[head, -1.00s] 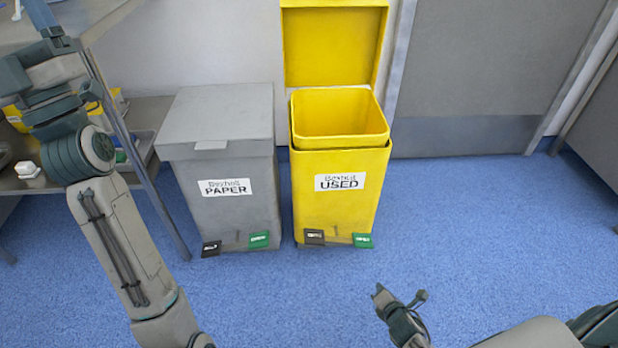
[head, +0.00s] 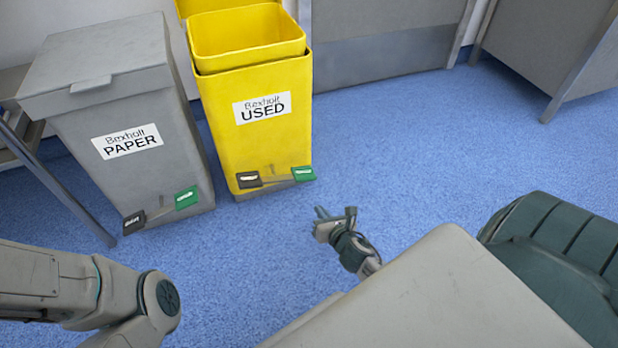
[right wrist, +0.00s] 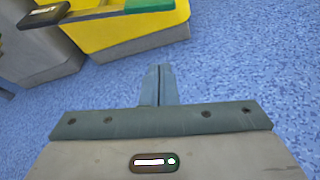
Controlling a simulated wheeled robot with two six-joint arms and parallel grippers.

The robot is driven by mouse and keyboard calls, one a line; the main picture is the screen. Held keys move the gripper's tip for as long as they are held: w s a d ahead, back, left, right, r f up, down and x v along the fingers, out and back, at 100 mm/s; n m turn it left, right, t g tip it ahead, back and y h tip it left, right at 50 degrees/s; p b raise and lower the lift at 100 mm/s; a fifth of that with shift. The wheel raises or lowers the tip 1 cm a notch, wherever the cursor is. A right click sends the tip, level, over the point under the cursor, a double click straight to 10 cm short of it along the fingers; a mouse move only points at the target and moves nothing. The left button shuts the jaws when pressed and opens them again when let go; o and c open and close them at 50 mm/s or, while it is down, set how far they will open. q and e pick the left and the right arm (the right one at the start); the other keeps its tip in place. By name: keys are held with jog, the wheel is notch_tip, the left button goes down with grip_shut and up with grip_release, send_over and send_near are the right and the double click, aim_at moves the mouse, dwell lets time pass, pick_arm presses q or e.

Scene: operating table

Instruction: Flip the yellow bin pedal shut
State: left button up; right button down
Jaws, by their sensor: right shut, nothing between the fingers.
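The yellow bin (head: 258,95), labelled USED, stands on the floor with its lid (head: 215,6) raised, cut off at the top of the head view. At its front foot are a black pedal (head: 248,180) on the left and a green pedal (head: 303,173) on the right, joined by a grey bar. My right gripper (head: 322,220) is shut and empty, in front of the bin and apart from the pedals. In the right wrist view, its closed fingers (right wrist: 158,75) point toward the bin's lower edge, below the green pedal (right wrist: 150,5). My left gripper is out of view.
A grey bin (head: 115,110), labelled PAPER, stands left of the yellow bin with its lid down and its own black (head: 134,221) and green (head: 187,198) pedals. A grey cabinet (head: 560,45) is at upper right. Blue floor (head: 430,140) is clear right of the bins.

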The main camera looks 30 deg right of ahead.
jog(key=shift+w, duration=0.1)
jog(key=b+x, duration=0.5)
jog(key=x, duration=0.5)
jog(key=shift+w+f, duration=0.15)
jog(key=shift+f, duration=0.1)
jog(key=r, duration=0.3)
jog(key=r+b, duration=0.1)
jog(key=shift+s+d+r, duration=0.25)
jog(key=shift+s+d, duration=0.1)
jog(key=shift+d, duration=0.05)
